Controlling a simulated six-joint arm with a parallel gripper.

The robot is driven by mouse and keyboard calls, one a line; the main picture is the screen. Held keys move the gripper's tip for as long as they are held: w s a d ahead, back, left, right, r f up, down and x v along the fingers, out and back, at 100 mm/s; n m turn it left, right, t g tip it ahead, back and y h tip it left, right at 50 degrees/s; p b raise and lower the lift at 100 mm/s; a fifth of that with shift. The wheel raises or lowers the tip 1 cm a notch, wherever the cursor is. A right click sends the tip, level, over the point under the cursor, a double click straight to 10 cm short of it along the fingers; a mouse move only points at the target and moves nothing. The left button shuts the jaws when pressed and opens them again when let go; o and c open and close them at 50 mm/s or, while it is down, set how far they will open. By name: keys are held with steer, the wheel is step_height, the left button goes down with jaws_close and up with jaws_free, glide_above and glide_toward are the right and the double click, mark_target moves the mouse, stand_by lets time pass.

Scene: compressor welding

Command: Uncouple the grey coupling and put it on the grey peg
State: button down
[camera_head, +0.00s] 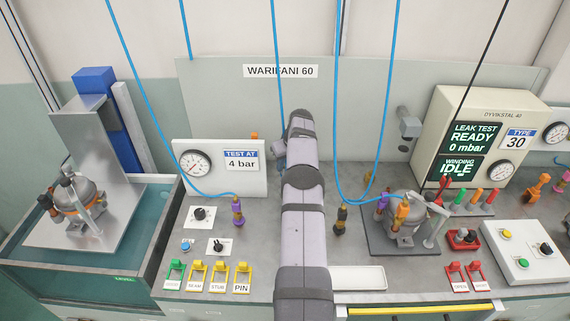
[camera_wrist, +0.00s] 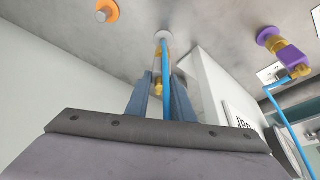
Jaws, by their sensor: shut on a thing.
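My gripper (camera_wrist: 164,88) is shut on a coupling (camera_wrist: 157,78) with a brass-coloured body and a blue hose, seen between its two fingers in the wrist view. I take it for the grey coupling; its collar is hard to make out. A pale grey round piece (camera_wrist: 163,35) shows just beyond the fingertips, against the grey surface. I cannot tell whether it is the grey peg or part of the coupling, nor whether they touch. In the head view my arm hides the fingers and what they hold.
A purple coupling (camera_head: 238,210) with a blue hose stands left of my arm. A black one (camera_head: 341,218) stands to the right. The compressor (camera_head: 403,216) on the right plate carries purple and orange couplings. A gauge panel (camera_head: 220,167) and a water tank (camera_head: 153,240) are at left.

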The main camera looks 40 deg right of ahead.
steer(key=shift+f, duration=0.25)
steer(key=shift+f+b, duration=0.35)
steer(key=shift+b, duration=0.05)
steer(key=shift+f+b, duration=0.45)
steer(key=shift+f, duration=0.1)
steer(key=c, duration=1.5)
jaws_free()
steer(key=shift+o, duration=0.2)
steer(key=shift+r, duration=0.15)
steer(key=b+v, duration=0.3)
steer(key=v, duration=0.4)
steer(key=shift+s, duration=0.1)
